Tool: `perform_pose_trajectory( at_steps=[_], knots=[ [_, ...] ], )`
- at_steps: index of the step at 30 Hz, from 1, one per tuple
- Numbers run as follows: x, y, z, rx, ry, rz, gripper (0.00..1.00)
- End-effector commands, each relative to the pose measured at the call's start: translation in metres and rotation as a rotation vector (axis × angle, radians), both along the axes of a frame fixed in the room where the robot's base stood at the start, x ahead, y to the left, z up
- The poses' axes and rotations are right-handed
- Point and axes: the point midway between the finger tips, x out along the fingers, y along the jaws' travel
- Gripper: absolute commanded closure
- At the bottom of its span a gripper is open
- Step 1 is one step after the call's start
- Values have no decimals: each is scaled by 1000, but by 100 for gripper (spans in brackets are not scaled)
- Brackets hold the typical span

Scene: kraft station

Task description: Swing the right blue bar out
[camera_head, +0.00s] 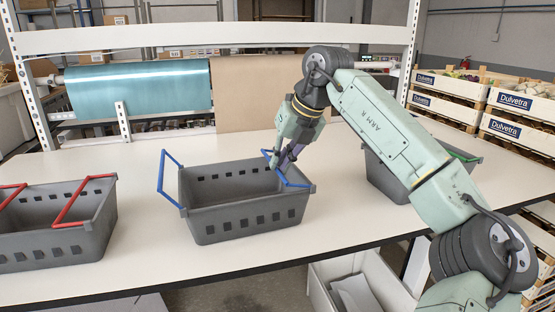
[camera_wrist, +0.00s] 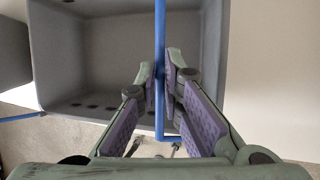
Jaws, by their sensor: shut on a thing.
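A dark grey basket (camera_head: 247,218) with two blue bars stands on the white table in the middle of the head view. The left blue bar (camera_head: 162,180) is swung outward and leans up beyond the basket's left end. The right blue bar (camera_head: 292,177) lies at the right end, partly hidden by my gripper. My gripper (camera_head: 285,160) reaches down over the right end of the basket. In the wrist view, my gripper (camera_wrist: 162,88) is shut on the right blue bar (camera_wrist: 160,35), with a purple-padded finger on each side. The basket's inside (camera_wrist: 110,65) shows behind it.
A grey basket with red bars (camera_head: 60,225) stands at the left, and another with a green bar (camera_head: 385,178) at the right, partly behind my arm. Bare table (camera_head: 145,265) lies in front. Blue and brown rolls (camera_head: 140,88) stand behind; crates (camera_head: 515,105) are at the right.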

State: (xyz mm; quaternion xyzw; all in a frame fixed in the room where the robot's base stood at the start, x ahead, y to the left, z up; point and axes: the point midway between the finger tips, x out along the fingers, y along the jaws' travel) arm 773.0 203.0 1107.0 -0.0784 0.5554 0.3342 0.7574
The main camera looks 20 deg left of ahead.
Motion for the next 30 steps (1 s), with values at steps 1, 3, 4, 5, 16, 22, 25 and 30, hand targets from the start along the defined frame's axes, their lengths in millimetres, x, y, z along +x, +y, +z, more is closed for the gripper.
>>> perform_pose_trajectory(
  at_steps=[1,3,4,5,16,22,25,30],
  knots=[
    [2,-3,5,39,30,-4,100],
    [4,-5,7,91,72,-4,100],
    [5,-7,8,114,89,-4,100],
    [6,-8,9,136,106,-5,100],
    [18,-23,19,415,323,-3,100],
    [25,-32,21,564,440,-2,100],
    [29,-37,22,639,498,-1,100],
    [35,-45,22,756,587,-1,100]
  ],
)
